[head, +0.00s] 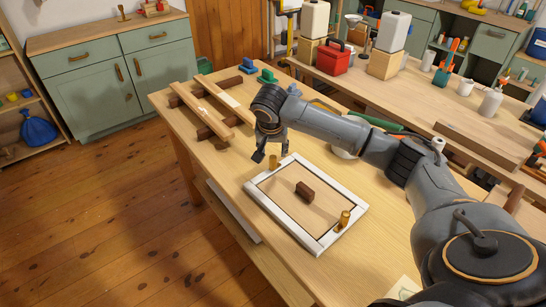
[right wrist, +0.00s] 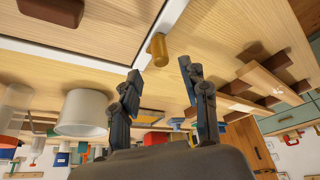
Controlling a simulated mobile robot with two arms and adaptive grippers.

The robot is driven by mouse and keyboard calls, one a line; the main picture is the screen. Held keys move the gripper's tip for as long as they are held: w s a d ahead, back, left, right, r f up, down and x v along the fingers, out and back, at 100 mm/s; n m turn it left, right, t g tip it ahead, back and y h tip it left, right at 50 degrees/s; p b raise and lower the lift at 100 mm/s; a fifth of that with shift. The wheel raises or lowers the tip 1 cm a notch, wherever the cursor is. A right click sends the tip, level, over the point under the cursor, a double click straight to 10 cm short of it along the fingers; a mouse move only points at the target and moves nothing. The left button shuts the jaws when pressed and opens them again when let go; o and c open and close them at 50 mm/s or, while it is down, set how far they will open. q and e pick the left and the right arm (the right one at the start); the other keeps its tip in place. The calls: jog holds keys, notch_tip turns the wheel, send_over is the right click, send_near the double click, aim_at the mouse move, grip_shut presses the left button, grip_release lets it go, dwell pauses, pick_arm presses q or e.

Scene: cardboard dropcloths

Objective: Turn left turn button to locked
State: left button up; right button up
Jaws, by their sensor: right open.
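A white-framed panel (head: 335,237) lies flat on the wooden table with a dark brown block (head: 304,192) at its middle. The brass left turn button (head: 273,163) sits at the frame's far left side; it also shows in the right wrist view (right wrist: 158,49). The brass right turn button (head: 345,217) is at the opposite side. My right gripper (head: 271,154) is open and empty, its fingertips close to the left turn button. In the right wrist view, the button appears just beyond the gap between the fingers (right wrist: 160,75). Contact is not clear. My left gripper is not in view.
Wooden strips (head: 215,105) rest on dark bars at the table's far left. Blue and green clamp-like items (head: 267,76) lie behind the gripper. A back bench (head: 430,95) holds a red toolbox (head: 333,58) and bottles. The table left of the frame is clear.

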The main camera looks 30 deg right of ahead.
aim_at(273, 157)
jog(key=x, duration=0.5)
jog(key=shift+f, duration=0.15)
jog(key=shift+w+d+f, duration=0.15)
jog(key=shift+w+f, duration=0.05)
jog(key=shift+f, duration=0.2)
jog(key=shift+c, duration=0.5)
jog(key=c, duration=0.7)
grip_shut()
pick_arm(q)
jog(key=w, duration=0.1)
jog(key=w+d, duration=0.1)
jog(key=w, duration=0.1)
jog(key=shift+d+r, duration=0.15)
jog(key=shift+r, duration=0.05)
